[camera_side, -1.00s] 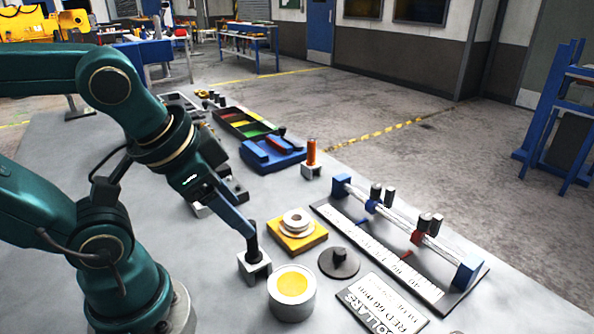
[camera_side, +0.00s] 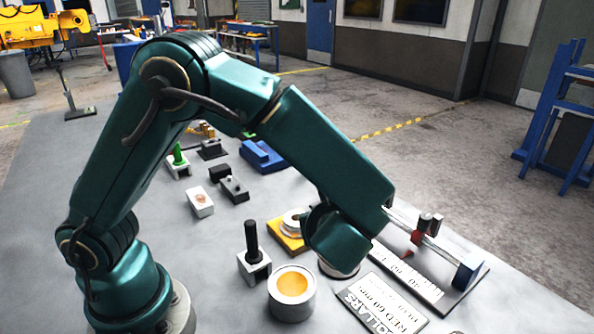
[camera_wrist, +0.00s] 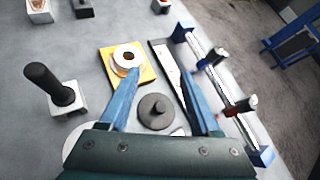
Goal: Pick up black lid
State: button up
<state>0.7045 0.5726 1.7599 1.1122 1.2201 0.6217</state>
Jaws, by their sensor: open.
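The black lid (camera_wrist: 155,112) is a dark round disc with a knob on top, lying flat on the table. In the wrist view it sits between and below the two blue fingers of my gripper (camera_wrist: 160,75), which are apart with nothing between the tips. In the side view my arm's wrist hides the lid and the fingers. The grey pot (camera_side: 291,305) with orange contents stands open just left of my wrist in the side view. Only a pale bit of its rim shows in the wrist view.
A yellow block with a white ring (camera_wrist: 128,58) lies beyond the lid. A ruler rail with sliders (camera_wrist: 215,75) runs along the right. A black-handled peg in a white block (camera_wrist: 62,90) stands left. A lettered plate (camera_side: 382,303) lies in front.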

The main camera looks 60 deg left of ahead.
aim_at(327, 270)
jog(key=d+f+m, duration=0.1)
jog(key=f, duration=0.1)
jog(key=d+f+m+t, duration=0.1)
jog(key=d+f+m, duration=0.1)
jog(key=s+d+f+m, duration=0.1)
jog(key=d+f, duration=0.1)
jog(key=shift+d+f+t, duration=0.1)
jog(key=shift+f+t, duration=0.05)
jog(key=shift+t, duration=0.15)
jog(key=shift+x, duration=2.35)
grip_shut()
